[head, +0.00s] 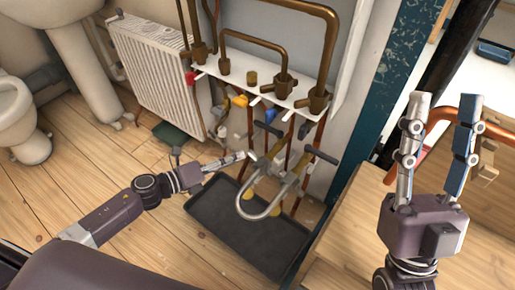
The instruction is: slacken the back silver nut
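A silver fitting with a U-shaped spout (262,214) and dark handles (320,154) hangs among the pipes above a dark tray. Silver parts (276,151) show at its upper end; I cannot tell clearly which is the back silver nut. My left gripper (247,157) reaches in from the left, its fingertips right beside the upper end of this fitting. Its fingers are seen nearly edge-on, so neither their gap nor any contact is clear. My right gripper (445,98) points up at the right, fingers wide apart, with nothing held.
The dark tray (215,222) lies on the wooden floor below. Brass pipes and valves (283,86) stand on a white shelf (238,79) above. A white radiator (151,66) is behind on the left. A copper pipe (497,130) passes behind my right gripper, above a wooden worktop (345,235).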

